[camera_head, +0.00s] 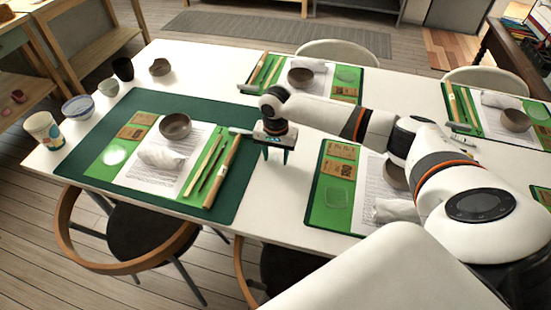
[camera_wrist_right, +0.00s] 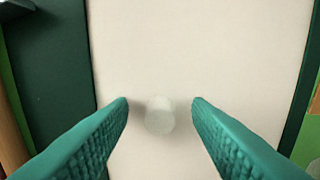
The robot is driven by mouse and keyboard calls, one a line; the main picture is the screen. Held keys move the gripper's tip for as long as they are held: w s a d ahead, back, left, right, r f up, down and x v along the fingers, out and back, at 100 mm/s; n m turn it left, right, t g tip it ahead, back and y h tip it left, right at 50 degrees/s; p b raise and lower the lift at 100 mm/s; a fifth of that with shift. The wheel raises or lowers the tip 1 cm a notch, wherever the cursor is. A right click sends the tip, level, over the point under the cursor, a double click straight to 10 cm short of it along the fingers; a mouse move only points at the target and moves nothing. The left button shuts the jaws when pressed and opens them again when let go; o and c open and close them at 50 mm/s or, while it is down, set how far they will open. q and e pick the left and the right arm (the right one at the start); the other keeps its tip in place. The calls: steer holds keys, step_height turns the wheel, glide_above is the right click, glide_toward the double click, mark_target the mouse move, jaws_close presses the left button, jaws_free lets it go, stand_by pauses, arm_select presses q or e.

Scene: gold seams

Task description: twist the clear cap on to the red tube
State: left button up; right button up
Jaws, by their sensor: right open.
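A small round, whitish translucent piece that looks like the clear cap (camera_wrist_right: 160,116) lies on the bare white table. In the right wrist view it sits midway between the two teal fingers of my right gripper (camera_wrist_right: 160,101), with a gap on each side. In the head view my right gripper (camera_head: 276,157) points down over the white strip between two green place mats, open and empty. The cap cannot be made out there. I cannot pick out the red tube for certain in either view. My left gripper is not in view.
A dark green mat (camera_head: 240,178) with a bowl, paper and wooden tools lies left of my right gripper; another green set (camera_head: 338,195) lies to its right. Cups and bowls (camera_head: 78,107) stand at the table's left end. The white strip between the mats is mostly clear.

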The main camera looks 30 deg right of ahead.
mark_target(276, 156)
steer(key=shift+c, duration=0.4)
jaws_close()
steer(key=shift+r, duration=0.1)
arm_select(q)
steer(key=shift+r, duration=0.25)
arm_select(e)
step_height(276, 156, up, 10)
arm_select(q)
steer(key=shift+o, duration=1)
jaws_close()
